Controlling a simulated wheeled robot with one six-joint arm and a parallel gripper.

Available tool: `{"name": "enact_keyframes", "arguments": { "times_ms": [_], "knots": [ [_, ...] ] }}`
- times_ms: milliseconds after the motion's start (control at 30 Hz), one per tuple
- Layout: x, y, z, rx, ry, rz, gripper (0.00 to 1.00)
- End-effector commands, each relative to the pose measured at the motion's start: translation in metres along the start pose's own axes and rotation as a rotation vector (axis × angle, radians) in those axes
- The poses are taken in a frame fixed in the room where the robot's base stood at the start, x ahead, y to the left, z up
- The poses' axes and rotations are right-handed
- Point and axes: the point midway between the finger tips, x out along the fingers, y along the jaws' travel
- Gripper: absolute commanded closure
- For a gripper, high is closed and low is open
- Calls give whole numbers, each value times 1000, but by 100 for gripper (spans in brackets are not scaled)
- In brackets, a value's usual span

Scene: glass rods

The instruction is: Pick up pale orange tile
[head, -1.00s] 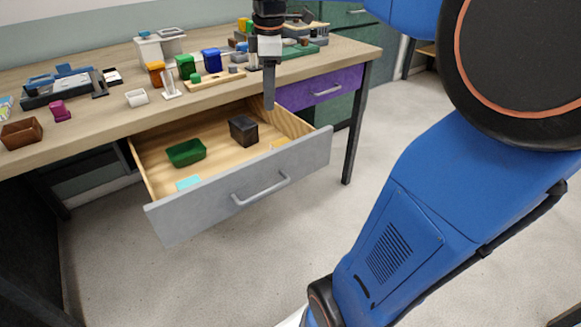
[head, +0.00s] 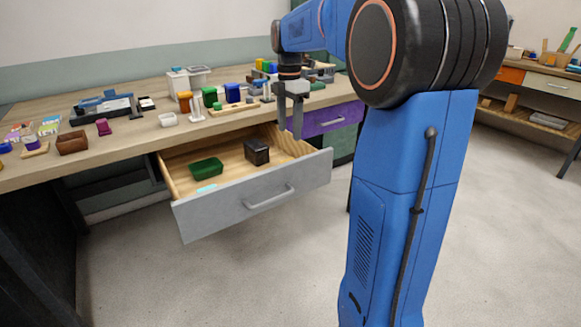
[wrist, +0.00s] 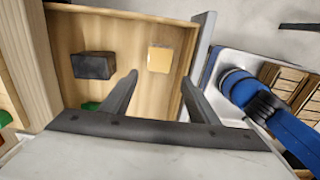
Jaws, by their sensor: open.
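The pale orange tile (wrist: 159,58) lies flat on the wooden floor of the open drawer, close to the drawer's grey front wall, in the wrist view. In the head view I cannot make it out behind the drawer front. My gripper (wrist: 162,82) is open and empty, its two fingers apart and pointing into the drawer. The tile shows beyond and between the fingertips. In the head view my gripper (head: 291,130) hangs over the right part of the drawer (head: 250,201).
A black box (wrist: 93,65) stands in the drawer near the tile. A green tray (head: 206,169) and a light cyan tile (head: 207,188) are further left. The desk top (head: 120,137) above holds many small objects, including a brown tray (head: 72,143). The purple drawer (head: 333,118) is shut.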

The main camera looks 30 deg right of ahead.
Motion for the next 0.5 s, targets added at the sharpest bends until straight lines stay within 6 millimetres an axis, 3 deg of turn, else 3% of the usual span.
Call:
{"name": "enact_keyframes", "arguments": {
  "times_ms": [300, 500],
  "knots": [
    [53, 0, 0, 1, 1, -3, 45],
    [65, 0, 0, 1, 0, -1, 45]
  ]
}}
